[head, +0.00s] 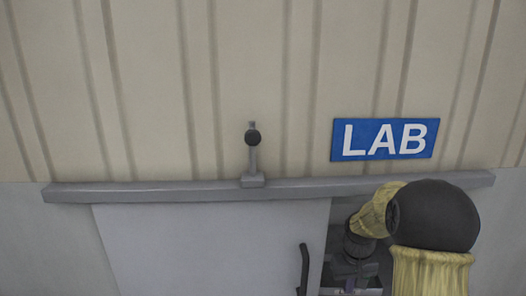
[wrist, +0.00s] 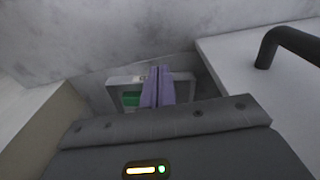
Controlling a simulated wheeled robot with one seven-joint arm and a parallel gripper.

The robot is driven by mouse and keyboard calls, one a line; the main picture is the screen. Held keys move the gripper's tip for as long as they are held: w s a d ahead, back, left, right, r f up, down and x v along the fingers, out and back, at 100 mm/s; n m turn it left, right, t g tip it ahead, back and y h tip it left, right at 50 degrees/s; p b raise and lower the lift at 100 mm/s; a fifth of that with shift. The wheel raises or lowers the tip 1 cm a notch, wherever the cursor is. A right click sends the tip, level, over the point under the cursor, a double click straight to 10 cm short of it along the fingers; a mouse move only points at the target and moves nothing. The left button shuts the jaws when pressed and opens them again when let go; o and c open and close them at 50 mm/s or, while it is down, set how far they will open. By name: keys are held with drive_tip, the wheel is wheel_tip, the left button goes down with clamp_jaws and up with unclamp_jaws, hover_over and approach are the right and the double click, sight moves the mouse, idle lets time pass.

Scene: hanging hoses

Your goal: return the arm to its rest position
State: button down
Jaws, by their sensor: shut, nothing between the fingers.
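My gripper (wrist: 158,74) shows in the wrist view as two purple fingers pressed together, with nothing between them. They point away from the dark grey gripper body at the bottom. In the head view my arm, with pale yellow sleeves and a black rounded joint, is at the lower right. It bends down and left to a dark wrist in the opening beside the door. The fingers cannot be made out there.
A grey sliding door (head: 205,245) with a black handle (head: 303,270) hangs under a long rail (head: 150,190), left of my arm. The handle also shows in the wrist view (wrist: 292,42). A blue LAB sign (head: 385,139) is above. A grey object with green (wrist: 130,98) lies behind my fingers.

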drive_tip(key=s+a+r+t, duration=0.1)
drive_tip(key=s+a, duration=0.3)
drive_tip(key=s, duration=0.4)
drive_tip(key=s+a+r, duration=0.1)
drive_tip(key=s+a, duration=0.4)
drive_tip(key=s, duration=0.4)
drive_tip(key=shift+s+a+r+t, duration=0.2)
drive_tip(key=shift+a+r+t, duration=0.05)
drive_tip(key=shift+r+t, duration=0.15)
